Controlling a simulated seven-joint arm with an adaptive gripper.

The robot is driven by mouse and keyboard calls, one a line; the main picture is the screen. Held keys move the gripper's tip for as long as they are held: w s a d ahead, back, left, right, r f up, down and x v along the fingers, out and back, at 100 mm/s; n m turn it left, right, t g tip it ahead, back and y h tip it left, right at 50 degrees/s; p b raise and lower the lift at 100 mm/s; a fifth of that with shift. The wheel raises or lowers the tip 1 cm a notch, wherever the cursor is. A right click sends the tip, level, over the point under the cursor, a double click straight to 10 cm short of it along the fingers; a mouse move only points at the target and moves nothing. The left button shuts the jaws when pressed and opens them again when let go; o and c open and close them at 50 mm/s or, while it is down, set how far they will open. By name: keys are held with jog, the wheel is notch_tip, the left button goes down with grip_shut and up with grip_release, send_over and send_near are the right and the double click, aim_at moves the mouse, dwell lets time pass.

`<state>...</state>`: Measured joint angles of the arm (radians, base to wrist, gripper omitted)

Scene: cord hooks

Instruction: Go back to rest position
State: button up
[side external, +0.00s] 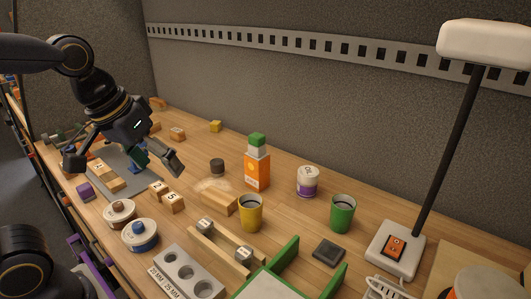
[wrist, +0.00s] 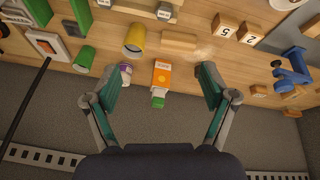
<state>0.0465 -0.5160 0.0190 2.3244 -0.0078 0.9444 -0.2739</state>
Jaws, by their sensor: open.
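My gripper (side external: 126,166) is open above the left part of the wooden workbench (side external: 313,236), over a grey mat with light wooden blocks (side external: 106,177). In the wrist view my gripper (wrist: 158,76) has its two fingers wide apart, with nothing held between them. An orange carton with a green cap (wrist: 161,78) shows between the fingers in that view, farther off on the bench. The carton (side external: 257,171) stands upright in the side view, apart from my gripper. A blue stand-like piece (wrist: 291,74) is at the right in the wrist view and partly hidden by my gripper in the side view.
Yellow cup (side external: 251,213), green cup (side external: 342,214), white-and-purple tin (side external: 307,182) and numbered blocks (side external: 173,203) stand on the bench. A lamp (side external: 441,160) with a switch base is at the right. A grey wall (side external: 330,95) with a slotted rail rises behind. Air above the bench middle is clear.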

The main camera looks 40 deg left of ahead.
jog(key=s+m, duration=0.1)
jog(key=s+f+m, duration=0.1)
jog(key=s, duration=0.1)
jog(key=s+t, duration=0.1)
jog(key=shift+s+a+f+m, duration=0.15)
jog(key=shift+a+m, duration=0.25)
dwell(0.9)
